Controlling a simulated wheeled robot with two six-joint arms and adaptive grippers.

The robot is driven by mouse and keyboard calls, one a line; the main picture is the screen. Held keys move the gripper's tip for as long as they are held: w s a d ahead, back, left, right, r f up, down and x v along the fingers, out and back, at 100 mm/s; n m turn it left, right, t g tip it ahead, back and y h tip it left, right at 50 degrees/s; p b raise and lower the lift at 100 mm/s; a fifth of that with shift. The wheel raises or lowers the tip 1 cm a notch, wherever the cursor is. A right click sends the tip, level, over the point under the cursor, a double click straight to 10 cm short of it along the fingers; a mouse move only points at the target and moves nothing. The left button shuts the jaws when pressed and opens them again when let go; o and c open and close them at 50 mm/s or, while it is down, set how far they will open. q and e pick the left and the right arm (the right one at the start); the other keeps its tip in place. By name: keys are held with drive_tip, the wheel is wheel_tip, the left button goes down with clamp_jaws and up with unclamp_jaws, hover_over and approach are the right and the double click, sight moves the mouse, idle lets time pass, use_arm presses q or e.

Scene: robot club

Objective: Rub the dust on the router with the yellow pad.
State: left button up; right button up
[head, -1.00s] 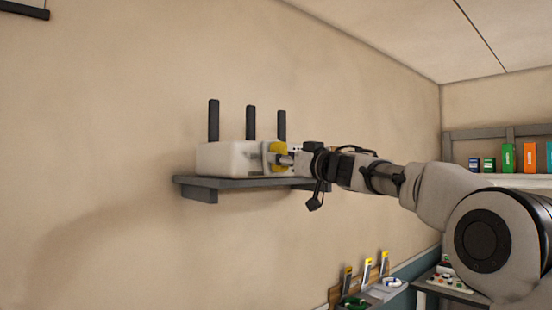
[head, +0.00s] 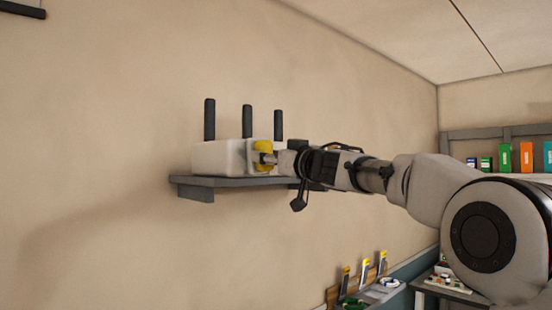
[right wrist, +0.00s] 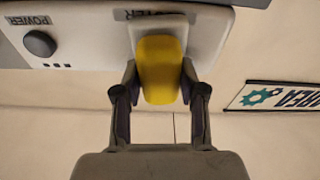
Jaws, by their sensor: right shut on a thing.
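The router (head: 215,158) is a white box with three upright black antennas on a dark wall shelf (head: 232,183). My right gripper (head: 268,158) is shut on the yellow pad (head: 262,147) at the router's right part. In the right wrist view, the yellow pad (right wrist: 160,72) sits between the fingers (right wrist: 158,88), with a pale plate behind it. The router (right wrist: 85,35) shows an upside-down POWER label and a dark round knob. The pad and plate are in front of its face; I cannot tell if they touch it. I cannot make out the dust. My left gripper is not in view.
A wall sign (right wrist: 275,96) with a gear mark shows in the right wrist view. Below right are a rack with yellow-topped items (head: 365,275) and a small table (head: 450,290). Coloured binders (head: 527,157) stand on a far shelf.

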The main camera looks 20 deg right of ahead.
drive_tip(key=shift+s+a, duration=0.25)
drive_tip(key=shift+a, duration=0.45)
drive_tip(key=shift+s+a, duration=0.25)
drive_tip(key=shift+a, duration=0.45)
drive_tip(key=shift+s+a+b, duration=0.15)
drive_tip(key=shift+s+a, duration=0.05)
drive_tip(key=shift+a, duration=0.3)
drive_tip(key=shift+s+a+b, duration=0.15)
drive_tip(key=shift+a, duration=0.3)
drive_tip(key=shift+s+a, duration=0.2)
drive_tip(key=shift+a, duration=0.25)
drive_tip(key=r+b+v, duration=0.1)
drive_tip(key=v, duration=0.5)
drive_tip(key=shift+d+f, duration=0.1)
drive_tip(key=shift+d, duration=0.05)
drive_tip(key=shift+w, duration=0.15)
